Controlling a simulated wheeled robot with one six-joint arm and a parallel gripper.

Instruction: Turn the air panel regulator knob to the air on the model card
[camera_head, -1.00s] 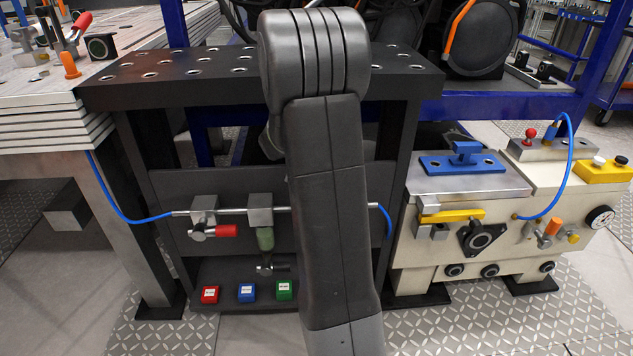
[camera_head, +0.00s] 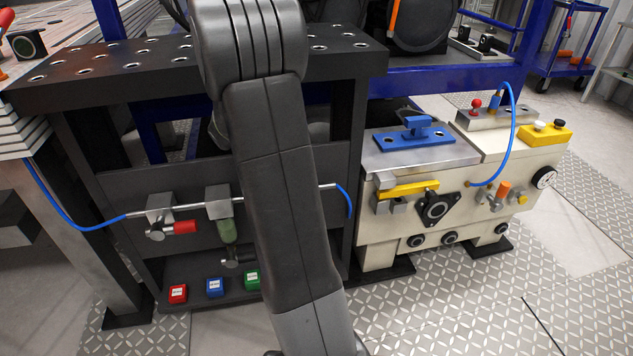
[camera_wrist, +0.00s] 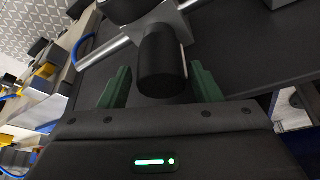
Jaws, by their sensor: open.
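In the wrist view a black cylindrical knob (camera_wrist: 162,62) sticks out from a grey metal fitting on a pipe; it looks like the regulator knob. My gripper (camera_wrist: 161,84) is open, with one green finger on each side of the knob and visible gaps. In the head view the dark air panel (camera_head: 125,184) carries a pipe, a valve with a red handle (camera_head: 183,227) and a grey block (camera_head: 218,200) with a green bowl. My arm hides the gripper and the black knob there. I cannot make out a readable model card.
Red (camera_head: 178,293), blue (camera_head: 214,287) and green (camera_head: 252,279) labelled blocks sit on the panel's lower ledge. A black perforated table (camera_head: 110,71) overhangs the panel. A cream machine (camera_head: 398,232) with a gauge stands to the right. Patterned floor at the front right is clear.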

